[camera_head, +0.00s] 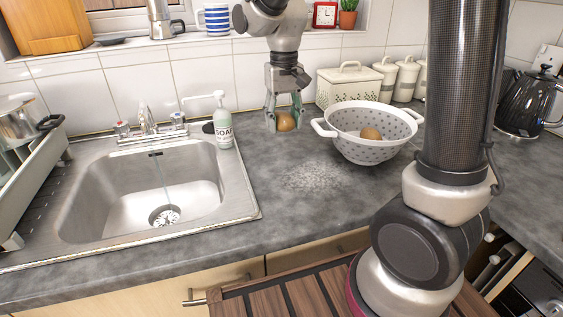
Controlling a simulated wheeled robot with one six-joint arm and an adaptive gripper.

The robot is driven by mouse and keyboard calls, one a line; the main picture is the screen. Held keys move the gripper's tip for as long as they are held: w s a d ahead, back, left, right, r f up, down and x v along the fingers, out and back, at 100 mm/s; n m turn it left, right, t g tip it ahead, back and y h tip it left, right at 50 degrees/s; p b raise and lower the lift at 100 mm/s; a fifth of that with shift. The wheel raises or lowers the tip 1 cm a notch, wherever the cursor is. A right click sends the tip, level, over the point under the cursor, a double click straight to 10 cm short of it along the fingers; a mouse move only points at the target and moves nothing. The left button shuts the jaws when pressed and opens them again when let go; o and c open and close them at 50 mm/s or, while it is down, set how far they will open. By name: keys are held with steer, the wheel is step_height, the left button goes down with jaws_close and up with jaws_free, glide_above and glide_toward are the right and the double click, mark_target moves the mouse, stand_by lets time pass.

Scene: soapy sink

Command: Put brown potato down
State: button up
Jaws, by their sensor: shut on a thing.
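My gripper (285,115) hangs pointing down above the grey countertop (285,215), between the soap bottle and the colander. It is shut on a brown potato (286,122), which shows between its fingers. From this view I cannot tell whether the potato touches the counter. A second brown, rounded thing (371,133) lies inside the white dotted colander (365,152), just right of my gripper.
A steel sink (150,195) is at left with a soap bottle (222,125) at its back right corner. A cream bread bin (348,85) and canisters (405,80) stand behind the colander. A black kettle (527,103) is at far right. The counter's middle is clear.

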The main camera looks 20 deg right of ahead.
mark_target(283, 160)
step_height(283, 160, down, 10)
steer(key=shift+r, duration=0.2)
stand_by(0.4)
steer(key=shift+f, duration=0.2)
steer(key=o, duration=1.1)
steer(key=shift+r, duration=0.15)
step_height(283, 160, up, 8)
steer(key=shift+s+f, duration=0.1)
steer(key=shift+f, duration=0.1)
